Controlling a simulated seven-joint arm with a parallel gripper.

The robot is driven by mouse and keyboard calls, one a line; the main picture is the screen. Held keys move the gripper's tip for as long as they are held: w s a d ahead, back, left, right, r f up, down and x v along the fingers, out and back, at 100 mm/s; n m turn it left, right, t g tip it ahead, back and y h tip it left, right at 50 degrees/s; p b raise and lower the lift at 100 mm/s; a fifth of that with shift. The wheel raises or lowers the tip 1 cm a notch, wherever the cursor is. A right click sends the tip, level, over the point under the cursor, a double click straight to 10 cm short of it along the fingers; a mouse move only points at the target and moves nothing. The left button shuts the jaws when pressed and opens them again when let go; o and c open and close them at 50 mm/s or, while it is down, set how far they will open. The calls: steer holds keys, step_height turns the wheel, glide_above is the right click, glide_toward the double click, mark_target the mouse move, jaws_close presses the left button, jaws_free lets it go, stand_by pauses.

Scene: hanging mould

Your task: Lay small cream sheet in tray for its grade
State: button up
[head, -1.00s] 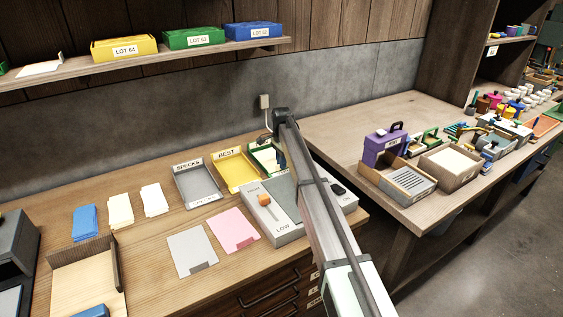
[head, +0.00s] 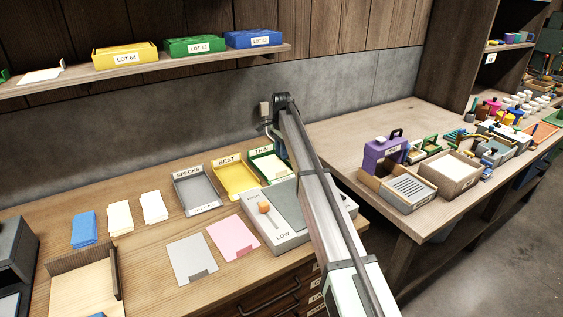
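Three labelled trays stand in a row on the bench: the grey SPECKS tray (head: 204,209), the yellow BEST tray (head: 243,195) and the green THIN tray (head: 256,152). A small pale cream sheet (head: 273,168) shows inside the THIN tray, partly cut off from view by my arm. Small cream sheets also lie in two piles, one (head: 119,217) beside the blue pile and one (head: 153,207) to its right. My gripper (head: 273,138) is above the back of the THIN tray, mostly hidden behind my arm; its fingers are too small and covered to read.
Grey (head: 192,259) and pink (head: 233,238) sheets lie in front. A blue pile (head: 85,229) and a wooden open box (head: 80,288) are at left.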

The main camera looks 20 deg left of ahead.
steer(key=shift+r, duration=1.85)
